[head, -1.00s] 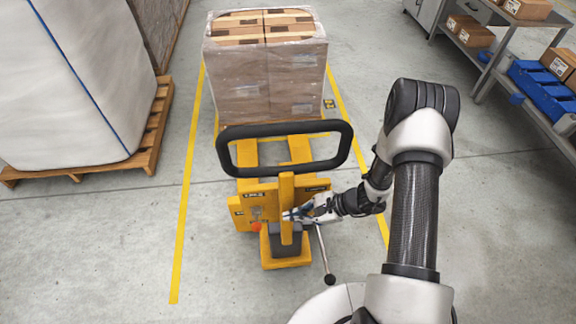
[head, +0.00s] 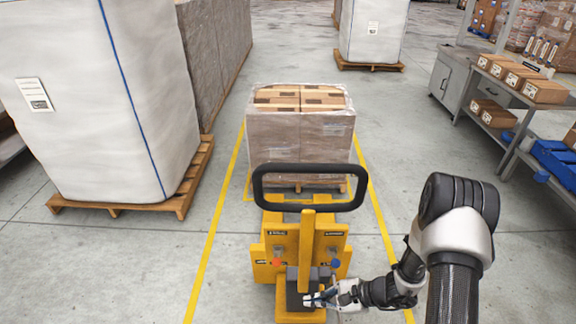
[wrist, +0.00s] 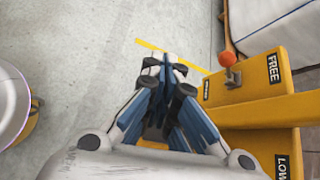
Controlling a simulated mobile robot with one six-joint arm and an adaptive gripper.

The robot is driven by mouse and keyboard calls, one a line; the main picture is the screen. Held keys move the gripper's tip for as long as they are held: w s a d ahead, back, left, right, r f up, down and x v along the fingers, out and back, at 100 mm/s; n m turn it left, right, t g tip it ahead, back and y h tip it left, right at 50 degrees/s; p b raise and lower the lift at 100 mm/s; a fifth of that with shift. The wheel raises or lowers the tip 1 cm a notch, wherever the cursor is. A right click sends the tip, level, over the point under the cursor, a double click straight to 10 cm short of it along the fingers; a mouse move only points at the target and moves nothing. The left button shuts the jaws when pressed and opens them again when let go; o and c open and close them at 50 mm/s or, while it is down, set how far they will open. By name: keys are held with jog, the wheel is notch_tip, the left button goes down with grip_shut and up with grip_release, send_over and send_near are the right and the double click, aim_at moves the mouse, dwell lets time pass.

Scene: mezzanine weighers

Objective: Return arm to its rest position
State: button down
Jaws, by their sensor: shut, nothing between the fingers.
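My gripper (head: 312,299) is shut and empty. It is low beside the dark box at the foot of the yellow pallet truck's (head: 308,235) upright post; I cannot tell whether it touches. In the wrist view its blue-and-white fingers (wrist: 168,72) are closed together, with the truck's yellow body (wrist: 260,78) to their right. A lever with an orange-red knob (wrist: 228,58) stands beside a FREE label, apart from the fingers. My arm reaches in from the lower right of the head view. The truck's black loop handle (head: 309,206) stands above the gripper.
A wrapped carton stack (head: 300,140) stands behind the truck, between yellow floor lines. A large white bulk bag (head: 95,100) on a wooden pallet (head: 180,200) stands left. Floor between is clear.

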jog(key=s+a+r+n+g+h, duration=0.15)
jog(key=r+n, duration=0.35)
jog(key=r, duration=0.7)
jog(key=s+r+n+g+h, duration=0.15)
jog(key=r+n, duration=0.25)
jog(key=r, duration=0.7)
jog(key=s+d+r+n+t+h, duration=0.2)
jog(key=s+d+r+n+h, duration=0.1)
jog(key=s+r, duration=0.4)
jog(key=s+d+r+n+t+h, duration=0.3)
jog(key=s+d+r+n+h, duration=0.1)
jog(key=s+r, duration=0.3)
jog(key=shift+s+d+r+h, duration=0.3)
jog(key=shift+s+d+r, duration=0.05)
